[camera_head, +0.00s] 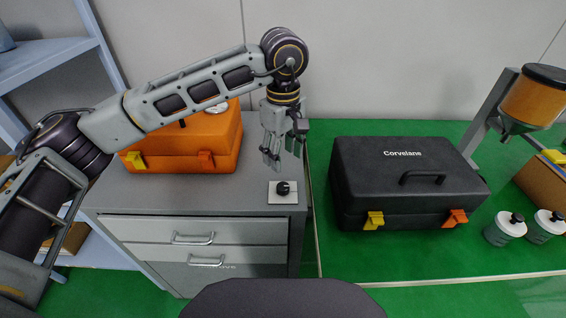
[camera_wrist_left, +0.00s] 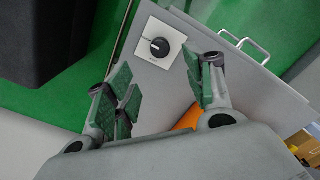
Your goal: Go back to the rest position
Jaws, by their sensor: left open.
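My left arm reaches in from the left in the head view. Its gripper (camera_head: 281,150) points down above the grey cabinet's top, empty, with its fingers apart. In the left wrist view the gripper (camera_wrist_left: 165,100) also shows open, with green pads and nothing between them. A black knob (camera_head: 283,188) on a small white plate sits on the cabinet top just below the gripper; the knob also shows in the left wrist view (camera_wrist_left: 159,47), ahead of the fingers and apart from them. My right gripper is in neither view.
An orange toolbox (camera_head: 190,140) stands on the grey cabinet (camera_head: 240,192), behind my left arm. A black case (camera_head: 400,185) lies on the green table (camera_head: 375,262). A dispenser with an orange container (camera_head: 537,97) and two small jars (camera_head: 504,229) stand at right. Shelves (camera_head: 45,62) are at left.

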